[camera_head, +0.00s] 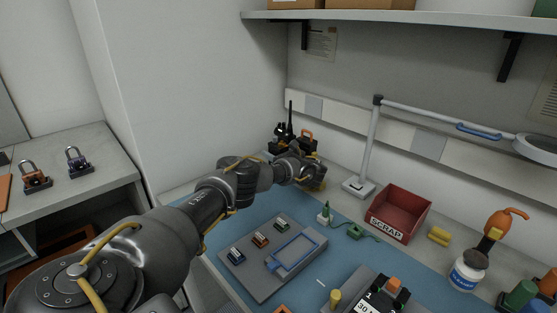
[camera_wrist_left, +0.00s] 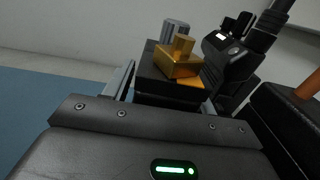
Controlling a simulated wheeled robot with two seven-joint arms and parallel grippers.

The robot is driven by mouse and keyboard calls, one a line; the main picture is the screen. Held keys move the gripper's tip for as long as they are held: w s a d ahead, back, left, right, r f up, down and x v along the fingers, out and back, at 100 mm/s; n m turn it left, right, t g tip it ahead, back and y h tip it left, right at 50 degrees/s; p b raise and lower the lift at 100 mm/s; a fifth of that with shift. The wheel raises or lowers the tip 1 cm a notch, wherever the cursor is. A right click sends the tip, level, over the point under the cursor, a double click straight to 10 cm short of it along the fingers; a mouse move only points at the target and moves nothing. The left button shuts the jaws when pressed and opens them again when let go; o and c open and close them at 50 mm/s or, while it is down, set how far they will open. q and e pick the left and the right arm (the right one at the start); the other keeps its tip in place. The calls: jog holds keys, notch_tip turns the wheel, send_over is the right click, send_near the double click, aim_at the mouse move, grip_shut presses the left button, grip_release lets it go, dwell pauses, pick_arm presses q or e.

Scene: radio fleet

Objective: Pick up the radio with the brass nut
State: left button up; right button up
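In the left wrist view a black radio body (camera_wrist_left: 160,88) carries a brass-coloured blocky piece (camera_wrist_left: 180,62) on top, with a grey ribbed knob (camera_wrist_left: 175,30) behind it. My left gripper (camera_wrist_left: 165,84) has one finger on each side of this radio; whether they press on it I cannot tell. In the head view my left gripper (camera_head: 312,180) is at the back of the bench by a cluster of dark radios (camera_head: 283,140), partly hidden by my arm. A second black radio with a thick antenna (camera_wrist_left: 232,50) stands just right of it. My right gripper is not in view.
Another dark body with an orange part (camera_wrist_left: 308,85) is close on the right. On the bench are a red scrap bin (camera_head: 402,207), a lamp stand (camera_head: 360,187), a grey tray (camera_head: 250,268) and a white jar (camera_head: 467,275). The blue mat has free room.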

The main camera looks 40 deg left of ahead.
aim_at(279, 144)
pick_arm(q)
jog(key=c, duration=1)
jog(key=shift+r, duration=0.1)
